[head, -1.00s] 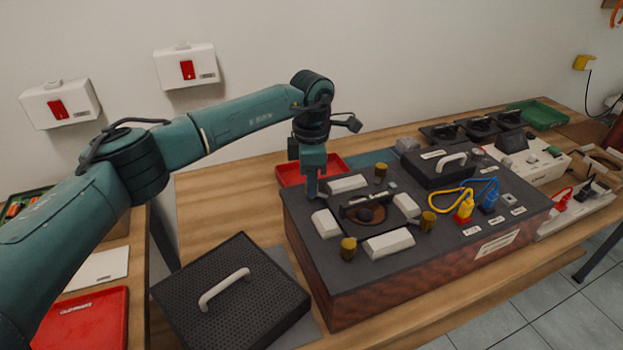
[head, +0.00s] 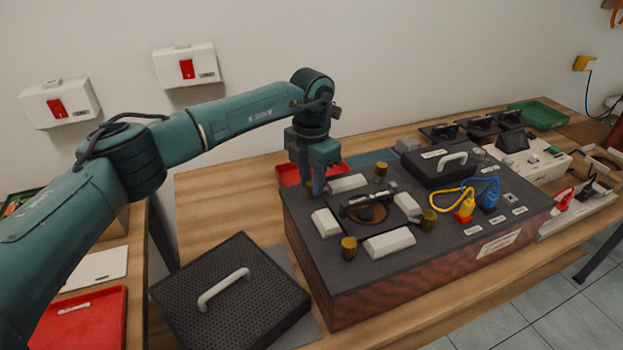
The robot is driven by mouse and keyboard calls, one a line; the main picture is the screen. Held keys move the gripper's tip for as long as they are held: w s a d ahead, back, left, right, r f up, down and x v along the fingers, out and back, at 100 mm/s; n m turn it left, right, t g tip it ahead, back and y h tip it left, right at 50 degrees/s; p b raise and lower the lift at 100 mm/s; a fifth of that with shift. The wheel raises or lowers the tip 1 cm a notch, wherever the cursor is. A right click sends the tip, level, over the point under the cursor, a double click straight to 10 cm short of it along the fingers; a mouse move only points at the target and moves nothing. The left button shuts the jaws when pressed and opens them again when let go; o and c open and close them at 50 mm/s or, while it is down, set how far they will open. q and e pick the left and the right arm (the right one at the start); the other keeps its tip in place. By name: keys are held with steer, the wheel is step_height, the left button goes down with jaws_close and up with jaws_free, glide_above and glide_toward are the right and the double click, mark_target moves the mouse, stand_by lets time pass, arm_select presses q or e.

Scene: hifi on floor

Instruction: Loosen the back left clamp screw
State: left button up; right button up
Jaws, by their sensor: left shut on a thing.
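The hi-fi unit (head: 345,295) is a dark-topped box with wood-grained sides on the workbench. Its top has a recessed square with a round brown part (head: 367,212), ringed by white blocks. Brass clamp screws stand at the back right (head: 381,170), front right (head: 428,220) and front left (head: 348,248) of this square. My left gripper (head: 313,187) points down at the back left corner, shut on the back left clamp screw, which its fingers mostly hide. My right gripper is out of view.
A perforated black cover (head: 265,305) with a white handle lies left of the unit. A red tray (head: 288,175) is behind the gripper. Yellow and blue cable plugs (head: 466,209) stand on the unit's right part. Another black handled cover (head: 435,172) is at its back.

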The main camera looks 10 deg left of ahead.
arm_select(q)
steer(key=n, duration=0.3)
steer(key=shift+n, duration=0.4)
steer(key=n, duration=0.3)
steer(key=shift+n, duration=0.3)
steer(key=n, duration=0.3)
steer(key=shift+r+n, duration=0.1)
steer(key=shift+n, duration=1.6)
steer(key=o, duration=1)
step_height(320, 180, up, 13)
steer(key=shift+r+b, duration=0.1)
steer(key=shift+b, duration=0.3)
